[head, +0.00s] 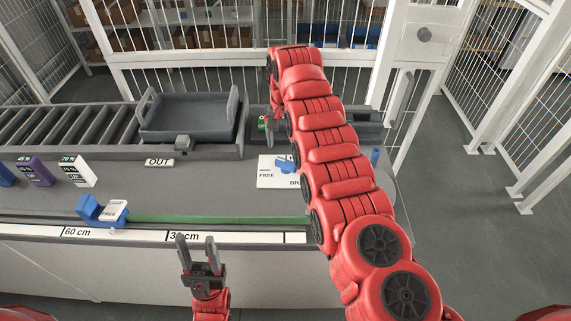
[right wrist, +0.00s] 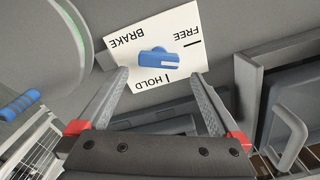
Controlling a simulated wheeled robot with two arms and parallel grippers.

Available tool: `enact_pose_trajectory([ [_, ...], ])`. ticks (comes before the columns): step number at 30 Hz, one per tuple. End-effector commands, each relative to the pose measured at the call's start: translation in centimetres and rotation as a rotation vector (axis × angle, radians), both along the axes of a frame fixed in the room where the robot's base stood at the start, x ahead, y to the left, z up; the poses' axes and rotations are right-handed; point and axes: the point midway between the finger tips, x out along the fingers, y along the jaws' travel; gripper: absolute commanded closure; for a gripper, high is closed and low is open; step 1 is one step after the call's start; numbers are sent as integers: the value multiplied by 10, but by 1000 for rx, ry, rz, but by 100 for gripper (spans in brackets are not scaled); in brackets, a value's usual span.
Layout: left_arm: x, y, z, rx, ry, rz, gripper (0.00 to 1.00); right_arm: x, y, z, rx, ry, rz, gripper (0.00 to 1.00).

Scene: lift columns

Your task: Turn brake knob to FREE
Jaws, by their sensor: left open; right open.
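The brake knob (head: 286,165) is blue and sits on a white plate (head: 265,182) on the bench, partly hidden by my right arm. In the right wrist view the knob (right wrist: 153,58) is on the plate (right wrist: 125,75), marked BRAKE, FREE and HOLD. Its white-lined end points right, between the FREE and HOLD marks. My right gripper (right wrist: 158,74) is open, its fingers apart on either side below the knob in that view, not visibly touching it. My left gripper (head: 196,242) is open and empty in front of the bench's front edge.
A dark tray (head: 190,137) stands at the roller conveyor's end behind the plate. A blue clamp block (head: 92,210) sits on the scale rail (head: 150,238) at the left. White and purple boxes stand further left. A white fence post (head: 408,100) rises at the right.

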Motion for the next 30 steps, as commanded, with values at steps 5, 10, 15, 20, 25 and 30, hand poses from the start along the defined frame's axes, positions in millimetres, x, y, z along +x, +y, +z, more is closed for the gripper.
enact_pose_trajectory([
  [5, 0, 0, 16, 0, 0, 0, 50, -2, -1, -37, -3, 8, 0, 0],
  [10, 0, 0, 15, 0, 0, 0, 50, -1, -1, -59, -1, 5, 0, 0],
  [15, 0, 0, 15, 0, 0, 0, 50, 0, 0, -64, 0, -1, 0, 0],
  [20, 0, 0, 15, 0, 0, 0, 50, 0, 0, -64, 0, -1, 0, 4],
  [25, 0, 0, 15, 0, 0, 0, 50, 0, 0, -64, 0, -1, 0, 34],
  [30, 0, 0, 15, 0, 0, 0, 50, 0, 0, -64, 0, 0, 0, 65],
])
